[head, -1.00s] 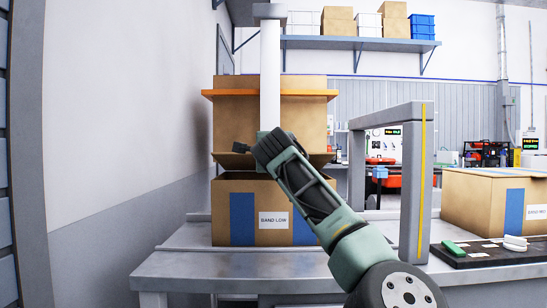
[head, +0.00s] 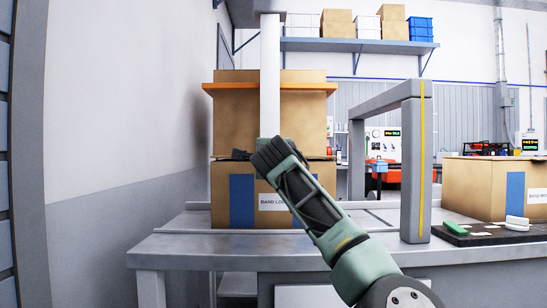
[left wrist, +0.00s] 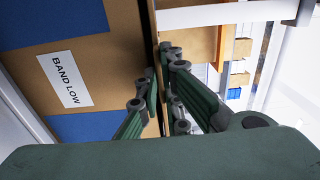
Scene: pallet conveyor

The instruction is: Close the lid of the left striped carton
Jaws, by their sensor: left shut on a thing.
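The left striped carton (head: 221,190), brown with blue bands and a BAND LOW label, stands on the grey conveyor table. Its lid flap (head: 225,155) lies low along the top front edge, with a thin dark gap beneath; how far it is shut is partly hidden. My left gripper (head: 268,154) is at that front edge and covers part of the label side. In the left wrist view, the carton's front (left wrist: 110,55) fills the left, and the gripper (left wrist: 158,95) has its fingers on both sides of the lid edge, shut on it. My right gripper is not in view.
A grey frame with a yellow line (head: 413,170) stands right. Another striped carton (head: 475,190) and a dark tray (head: 465,236) lie farther right.

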